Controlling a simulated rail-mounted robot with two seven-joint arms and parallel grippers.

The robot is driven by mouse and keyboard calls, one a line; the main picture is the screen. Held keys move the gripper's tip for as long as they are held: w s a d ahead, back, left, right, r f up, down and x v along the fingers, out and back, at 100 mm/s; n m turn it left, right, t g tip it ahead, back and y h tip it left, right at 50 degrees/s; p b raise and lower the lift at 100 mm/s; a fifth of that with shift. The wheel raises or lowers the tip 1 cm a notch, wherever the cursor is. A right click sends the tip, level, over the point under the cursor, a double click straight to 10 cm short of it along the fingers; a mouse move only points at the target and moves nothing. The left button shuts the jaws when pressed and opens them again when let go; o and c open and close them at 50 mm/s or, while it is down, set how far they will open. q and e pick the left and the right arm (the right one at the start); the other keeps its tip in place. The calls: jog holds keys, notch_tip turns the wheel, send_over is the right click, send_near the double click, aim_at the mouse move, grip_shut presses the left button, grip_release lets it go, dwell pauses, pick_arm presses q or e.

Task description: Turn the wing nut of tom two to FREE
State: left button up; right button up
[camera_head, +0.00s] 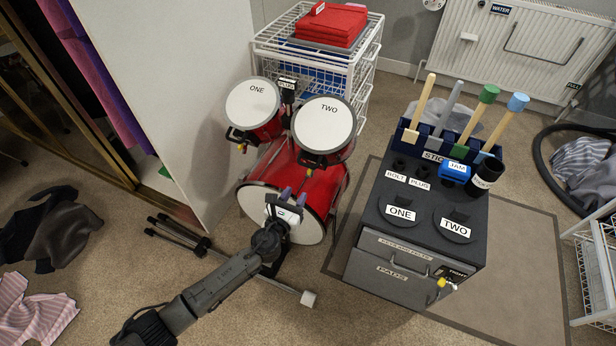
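Tom two (324,122) is a small red drum with a white head marked TWO, mounted on the red bass drum (312,187). A dark bracket (318,160) sits at its front rim. I cannot make out a wing nut or a FREE mark there. Tom one (253,101) is beside it on the left, with a small yellow part (242,148) below its dark bracket. My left gripper (294,196) is in front of the bass drum, below tom two and apart from its bracket. Its two fingers are spread with nothing seen between them. My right gripper is out of view.
A dark cabinet (385,270) with mallets, lids marked ONE and TWO and a TIGHT label stands right on a grey mat (520,280). A white wire rack (360,75) is behind the drums. Clothes (50,228) lie on the left floor.

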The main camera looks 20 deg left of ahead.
aim_at(308, 174)
pick_arm(q)
jog(key=w+b, duration=0.1)
jog(key=w, duration=0.1)
jog(key=w+b, duration=0.1)
jog(key=w, duration=0.2)
jog(key=w+b, duration=0.1)
jog(key=w, duration=0.2)
jog(key=shift+w+d+f, duration=0.1)
jog(key=shift+d, duration=0.2)
jog(key=shift+w+b, duration=0.3)
jog(key=shift+w, duration=0.35)
jog(key=shift+c, duration=0.3)
grip_shut()
